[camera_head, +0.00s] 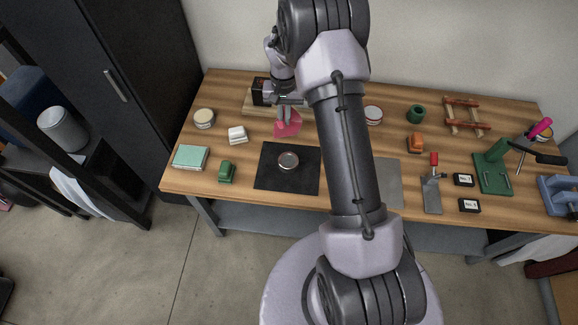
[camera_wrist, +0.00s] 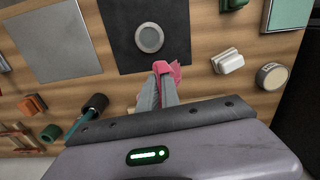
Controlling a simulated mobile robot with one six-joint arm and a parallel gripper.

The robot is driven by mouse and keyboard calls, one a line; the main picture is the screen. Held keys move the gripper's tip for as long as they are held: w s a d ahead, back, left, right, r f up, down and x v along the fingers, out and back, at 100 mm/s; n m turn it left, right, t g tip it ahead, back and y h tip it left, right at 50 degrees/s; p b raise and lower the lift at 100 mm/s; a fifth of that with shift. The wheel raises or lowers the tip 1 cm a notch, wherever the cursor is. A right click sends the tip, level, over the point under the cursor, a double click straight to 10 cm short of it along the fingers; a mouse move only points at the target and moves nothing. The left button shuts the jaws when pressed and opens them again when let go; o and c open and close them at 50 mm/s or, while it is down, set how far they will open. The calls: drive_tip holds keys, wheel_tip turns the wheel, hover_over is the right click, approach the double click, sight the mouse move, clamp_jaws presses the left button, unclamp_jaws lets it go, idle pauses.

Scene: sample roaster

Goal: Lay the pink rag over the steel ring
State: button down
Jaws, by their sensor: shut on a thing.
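The pink rag (camera_head: 287,125) hangs from my gripper (camera_head: 289,104), which is shut on it near the back of the table. It also shows in the wrist view (camera_wrist: 172,70), bunched at the fingertips (camera_wrist: 164,84). The steel ring (camera_head: 288,161) lies on a black mat (camera_head: 271,181), in front of the rag in the head view. In the wrist view the ring (camera_wrist: 149,38) is a round grey disc-like shape on the mat, apart from the rag. The height of the rag above the table is hard to tell.
A white block (camera_head: 237,135), a round tin (camera_head: 204,118), a green object (camera_head: 227,171) and a teal book (camera_head: 190,157) stand to the left. A grey plate (camera_head: 387,182) lies to the right, partly behind my arm. The mat around the ring is clear.

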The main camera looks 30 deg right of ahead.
drive_tip(key=w+d, duration=0.1)
drive_tip(key=w, duration=0.3)
drive_tip(key=s+f, duration=0.2)
drive_tip(key=s, duration=0.1)
drive_tip(key=s+a+f, duration=0.1)
drive_tip(key=s+f, duration=0.1)
drive_tip(key=s+a+f, duration=0.1)
drive_tip(key=s+f, duration=0.2)
drive_tip(key=shift+s+f, duration=0.1)
drive_tip(key=shift+s, duration=0.25)
drive_tip(key=s+f, duration=0.1)
drive_tip(key=s, duration=0.1)
drive_tip(key=s+a+f, duration=0.1)
drive_tip(key=s+f, duration=0.3)
drive_tip(key=s, duration=0.1)
drive_tip(key=shift+a+f, duration=0.1)
drive_tip(key=shift+a, duration=0.3)
drive_tip(key=c, duration=1.2)
unclamp_jaws()
